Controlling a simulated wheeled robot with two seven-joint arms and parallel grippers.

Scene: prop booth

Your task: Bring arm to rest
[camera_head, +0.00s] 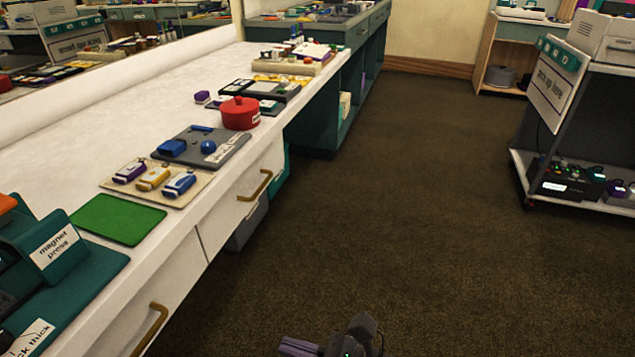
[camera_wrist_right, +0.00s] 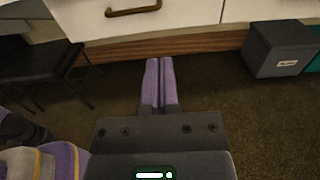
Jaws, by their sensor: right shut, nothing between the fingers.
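My right gripper (camera_head: 300,347) shows at the bottom edge of the head view, over the brown carpet and to the right of the counter. In the right wrist view its two purple fingers (camera_wrist_right: 158,82) lie together, with nothing between them. It is apart from the counter, with drawer fronts and floor beyond it. My left gripper does not show in either view.
The white counter (camera_head: 55,183) runs along the left. On it are a green mat (camera_head: 118,220), a grey tray (camera_head: 228,150), a red pot (camera_head: 240,113) and a teal magnet press (camera_head: 75,268). A grey bin (camera_wrist_right: 279,50) stands beneath. A cart (camera_head: 590,85) stands right. Open carpet lies between.

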